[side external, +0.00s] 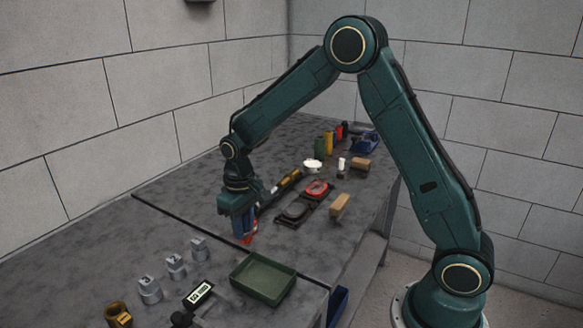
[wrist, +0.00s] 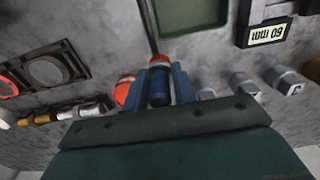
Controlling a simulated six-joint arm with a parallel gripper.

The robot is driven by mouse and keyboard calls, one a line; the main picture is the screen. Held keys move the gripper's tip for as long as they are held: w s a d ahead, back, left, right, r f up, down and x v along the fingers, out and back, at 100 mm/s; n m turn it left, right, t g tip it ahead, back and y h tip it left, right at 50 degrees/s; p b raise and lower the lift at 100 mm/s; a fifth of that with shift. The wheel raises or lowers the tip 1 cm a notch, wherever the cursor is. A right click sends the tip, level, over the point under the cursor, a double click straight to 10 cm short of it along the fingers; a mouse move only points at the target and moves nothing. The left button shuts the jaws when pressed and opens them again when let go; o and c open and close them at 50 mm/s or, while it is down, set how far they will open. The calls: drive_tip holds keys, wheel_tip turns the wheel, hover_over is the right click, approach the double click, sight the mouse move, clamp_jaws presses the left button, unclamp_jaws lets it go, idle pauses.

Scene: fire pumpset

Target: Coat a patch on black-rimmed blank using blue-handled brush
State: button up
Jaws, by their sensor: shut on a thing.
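My gripper (side external: 243,230) is low over the grey bench, pointing down. In the wrist view my gripper (wrist: 160,84) is shut on a blue cylindrical handle, which I take as the blue-handled brush (wrist: 160,92); a white band and a red end show at its far end. Its bristles cannot be made out. The black-rimmed blank (side external: 295,211), a grey disc in a black square frame, lies on the bench to the right of my gripper. It also shows at the left of the wrist view (wrist: 46,71), apart from the brush.
A red-rimmed blank (side external: 317,187) lies beyond the black-rimmed one. A red object (wrist: 125,90) shows beside my left finger, partly hidden. A green tray (side external: 263,257), a labelled gauge (side external: 198,294) and grey weights (side external: 150,291) are nearer. A tan block (side external: 340,205) lies right of the blanks.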

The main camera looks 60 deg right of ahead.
drive_tip(key=s+d+r+m, duration=0.1)
drive_tip(key=d+r+m, duration=0.3)
drive_tip(key=d, duration=0.9)
drive_tip(key=s+d+r+m, duration=0.15)
drive_tip(key=d+m, duration=0.35)
drive_tip(key=d, duration=0.7)
drive_tip(key=shift+w+f, duration=0.15)
drive_tip(key=shift+f, duration=1.4)
drive_tip(key=shift+w+f, duration=0.15)
drive_tip(key=shift+f, duration=1.35)
drive_tip(key=shift+a+f, duration=0.25)
drive_tip(key=shift+f, duration=0.25)
drive_tip(key=shift+a+f, duration=0.25)
drive_tip(key=shift+f, duration=0.2)
drive_tip(key=shift+a, duration=3.8)
drive_tip(key=shift+d, duration=4.3)
drive_tip(key=shift+s, duration=0.3)
drive_tip(key=shift+w+a, duration=0.1)
drive_tip(key=shift+a, duration=4.15)
drive_tip(key=shift+d, duration=4.2)
wheel_tip(320, 180, up, 8)
